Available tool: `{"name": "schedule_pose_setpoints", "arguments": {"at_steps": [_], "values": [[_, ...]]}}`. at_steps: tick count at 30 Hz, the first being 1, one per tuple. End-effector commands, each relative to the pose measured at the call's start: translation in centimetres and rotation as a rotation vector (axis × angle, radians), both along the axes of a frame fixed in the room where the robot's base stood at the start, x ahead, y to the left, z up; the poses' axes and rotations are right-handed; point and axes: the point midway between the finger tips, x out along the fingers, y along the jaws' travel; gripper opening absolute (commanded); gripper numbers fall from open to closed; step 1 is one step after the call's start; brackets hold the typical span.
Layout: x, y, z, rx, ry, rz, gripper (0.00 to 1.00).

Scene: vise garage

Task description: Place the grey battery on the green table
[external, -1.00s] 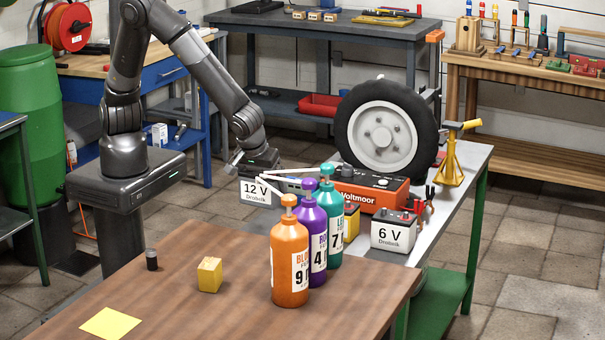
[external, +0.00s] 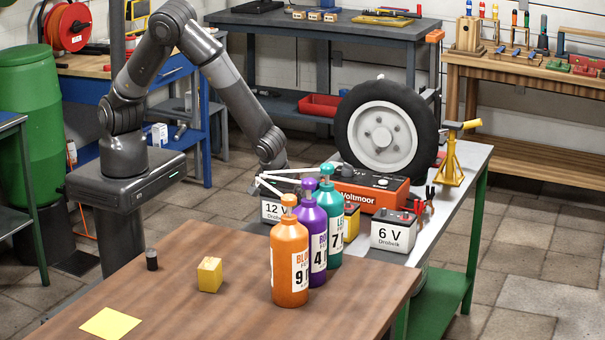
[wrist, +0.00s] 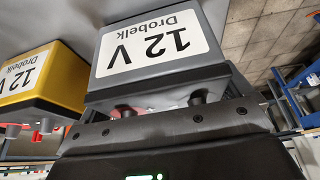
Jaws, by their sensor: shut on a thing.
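The grey battery (external: 269,211), labelled 12 V, is at the left end of the green table (external: 446,186), which has green legs and a light grey top. The orange bottle and nozzles partly hide it. My gripper (external: 273,182) is above it, shut on its top. In the wrist view the grey battery (wrist: 195,75) fills the middle, upright relative to the jaws, and my gripper (wrist: 165,122) holds its terminal side. I cannot tell whether its base touches the table top.
A yellow 12 V battery (wrist: 45,85) stands close beside the grey one. A white 6 V battery (external: 394,230), an orange Voltmoor charger (external: 378,188), a wheel (external: 385,130) and a yellow jack stand (external: 452,160) occupy the green table. Orange (external: 290,265), purple and teal bottles stand on the wooden table in front.

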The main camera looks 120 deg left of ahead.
Motion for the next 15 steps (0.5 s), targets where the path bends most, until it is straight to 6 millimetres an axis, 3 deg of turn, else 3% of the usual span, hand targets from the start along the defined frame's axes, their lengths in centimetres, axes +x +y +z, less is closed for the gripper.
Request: {"name": "schedule_pose_setpoints", "arguments": {"at_steps": [13, 14, 15], "values": [[0.08, -0.02, -0.72, 0.0, -0.002, -0.001, 0.37], [0.03, -0.04, -0.75, 0.0, -0.001, 0.0, 0.98], [0.03, -0.05, -0.75, 0.0, -0.001, 0.0, 1.0]]}}
